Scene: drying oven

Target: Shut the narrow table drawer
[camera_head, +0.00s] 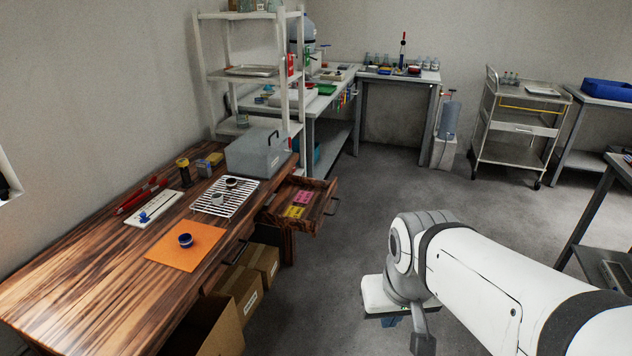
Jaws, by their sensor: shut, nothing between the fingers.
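The narrow table drawer (318,219) stands pulled out from the far end of the wooden table (95,265). Its dark handle (334,205) is on its outer front, facing right. Pink cards (302,197) and yellow cards (293,211) lie inside it. My gripper (408,335) is low at the bottom centre, to the right of the drawer and nearer to the camera, clearly apart from it. It is shut and empty; my wrist hides part of it.
A grey metal box (258,153), a wire rack (225,197) and an orange mat (187,246) lie on the table. Cardboard boxes (246,290) stand under it. The grey floor (345,250) between drawer and arm is clear. A trolley (517,125) stands farther back.

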